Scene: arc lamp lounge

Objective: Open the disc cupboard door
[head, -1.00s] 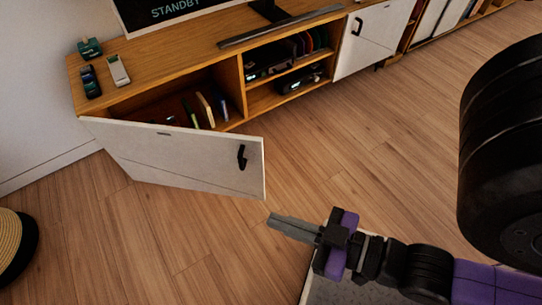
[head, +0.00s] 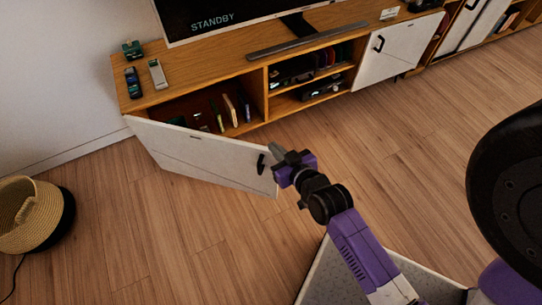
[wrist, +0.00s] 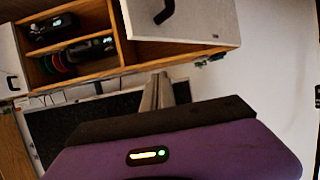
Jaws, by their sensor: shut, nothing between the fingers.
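The disc cupboard door (head: 205,158) is the white left door of the wooden media cabinet. It stands partly open, swung out to the front, with a black handle (head: 261,164) near its free edge. Thin upright cases (head: 230,110) show in the cupboard behind it. My gripper (head: 274,150) is shut and empty at the door's free edge, just right of the handle; I cannot tell whether it touches. In the wrist view the shut fingers (wrist: 158,88) point toward the door (wrist: 195,20), which appears upside down with its handle at the top.
The middle shelves hold dark devices (head: 322,87). A closed white door (head: 398,48) is to their right. A television (head: 235,15), a long grey bar (head: 305,40) and small handheld items (head: 157,74) stand on top. A woven basket (head: 28,215) is at left; the floor before the cabinet is clear.

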